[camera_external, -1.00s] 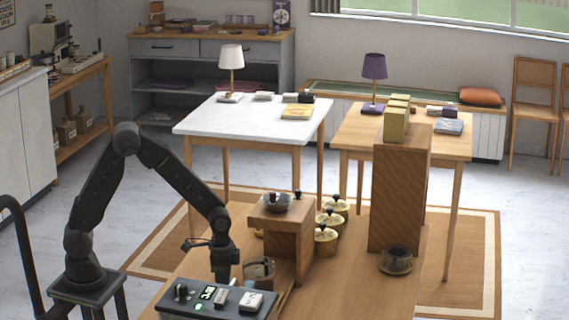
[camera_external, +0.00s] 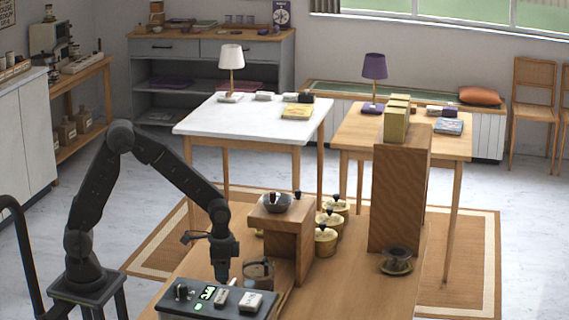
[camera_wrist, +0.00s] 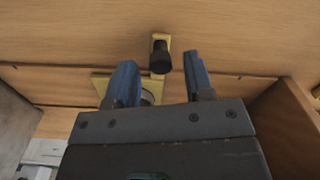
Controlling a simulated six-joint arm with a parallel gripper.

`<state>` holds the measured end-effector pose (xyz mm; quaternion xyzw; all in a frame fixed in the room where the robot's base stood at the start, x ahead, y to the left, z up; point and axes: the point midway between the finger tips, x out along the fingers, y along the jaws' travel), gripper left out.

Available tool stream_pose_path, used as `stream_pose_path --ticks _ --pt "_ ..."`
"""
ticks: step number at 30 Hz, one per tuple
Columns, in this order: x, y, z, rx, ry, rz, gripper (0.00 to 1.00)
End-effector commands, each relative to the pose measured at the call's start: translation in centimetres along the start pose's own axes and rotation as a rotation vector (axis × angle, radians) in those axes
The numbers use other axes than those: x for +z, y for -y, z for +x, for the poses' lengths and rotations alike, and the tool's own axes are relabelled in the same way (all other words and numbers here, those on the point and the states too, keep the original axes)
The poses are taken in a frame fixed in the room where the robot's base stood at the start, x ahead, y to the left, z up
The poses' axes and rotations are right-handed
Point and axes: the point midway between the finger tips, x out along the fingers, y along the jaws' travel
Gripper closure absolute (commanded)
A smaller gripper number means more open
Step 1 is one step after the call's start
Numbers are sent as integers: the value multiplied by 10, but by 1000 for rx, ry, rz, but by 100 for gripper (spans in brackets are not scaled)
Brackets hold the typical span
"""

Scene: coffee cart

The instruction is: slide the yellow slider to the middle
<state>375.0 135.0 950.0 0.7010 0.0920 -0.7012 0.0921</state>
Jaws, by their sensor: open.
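In the wrist view, a narrow yellow upright piece with a dark round knob (camera_wrist: 161,57) stands against a wooden face; it looks like the yellow slider. A wider yellow plate (camera_wrist: 101,82) lies lower left, partly hidden behind my left finger. My gripper (camera_wrist: 160,66) is open, its two bluish fingers on either side of the knob in the picture. I cannot tell whether they touch it. In the external view my gripper (camera_external: 222,277) points down just behind the dark control panel (camera_external: 174,309). I cannot make out the slider there.
A cup (camera_external: 258,273) stands close right of my gripper. A wooden stand (camera_external: 291,244) with a bowl (camera_external: 276,202) on top is further right, with several yellow canisters (camera_external: 326,241) beside it. A tall wooden block (camera_external: 397,205) stands beyond. Bare tabletop (camera_external: 345,292) lies at front right.

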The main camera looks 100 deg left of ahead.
Motion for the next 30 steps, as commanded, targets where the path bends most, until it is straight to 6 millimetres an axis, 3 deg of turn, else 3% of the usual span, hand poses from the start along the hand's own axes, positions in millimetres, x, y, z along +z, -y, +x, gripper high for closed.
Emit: stream_pose_path --ticks 9,15,21,30 --pt "-1 0 -73 -1 -7 0 52" --pt "-1 0 -104 -1 -4 0 52" --pt "0 0 -115 0 -2 0 52" --pt "0 -1 -116 0 -2 1 52"
